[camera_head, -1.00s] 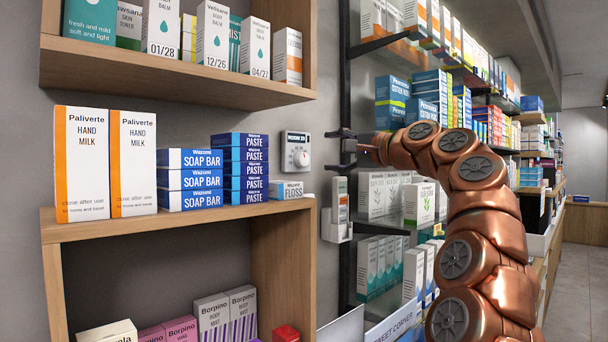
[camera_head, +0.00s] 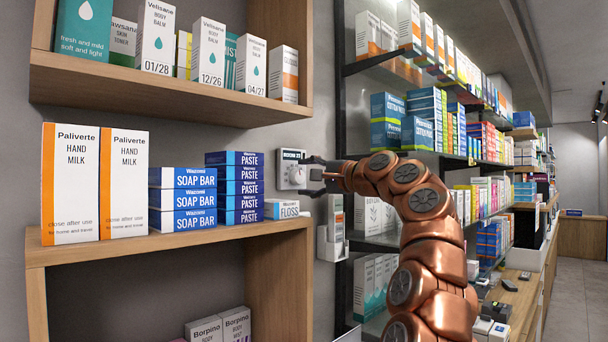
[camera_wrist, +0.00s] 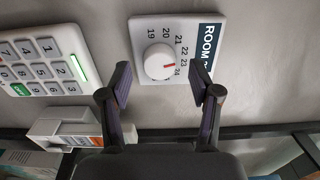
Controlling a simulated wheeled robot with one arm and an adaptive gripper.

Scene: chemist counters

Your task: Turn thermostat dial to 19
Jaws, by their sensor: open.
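The thermostat is a white wall plate (camera_head: 292,170) with a round white dial, in the head view just left of my gripper. In the wrist view its dial (camera_wrist: 159,62) carries a red mark pointing toward the 24 side of the scale. The printed numbers run from 19 to 24, and a dark label begins with "ROOM". My gripper (camera_wrist: 162,78) is open, with one finger on each side of the dial in the picture. In the head view my gripper (camera_head: 310,175) is close to the thermostat; I cannot tell whether the fingers touch the dial.
A white keypad (camera_wrist: 42,62) with a green light is beside the thermostat. A white wall device (camera_head: 333,228) hangs below it. A wooden shelf (camera_head: 150,252) with boxes is at left, including a FLOSS box (camera_head: 286,209) close by. Glass shelves with stock are at right.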

